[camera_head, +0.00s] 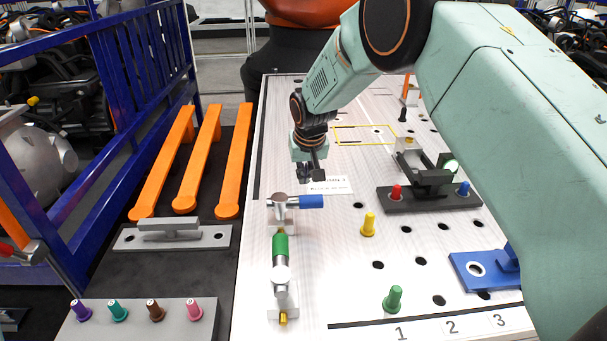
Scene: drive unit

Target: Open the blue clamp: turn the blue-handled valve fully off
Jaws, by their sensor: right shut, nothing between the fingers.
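The blue-handled valve (279,207) stands on the white perforated board, left of its middle. Its blue handle (311,201) points to the right, roughly across the line of the pipe. Below it in the picture, in the same line, is a green sleeve (280,246) and a second silver fitting (282,275). My right gripper (312,175) hangs pointing down just behind the blue handle, shut and empty. It appears apart from the handle, though the exact gap is hard to tell. My left gripper is not in view.
A yellow peg (368,224) and a green peg (394,299) stand right of the valve. A dark fixture (430,197) and a blue bracket (485,268) are farther right. Orange bars (200,160) lie left of the board, beside a blue railing (150,45).

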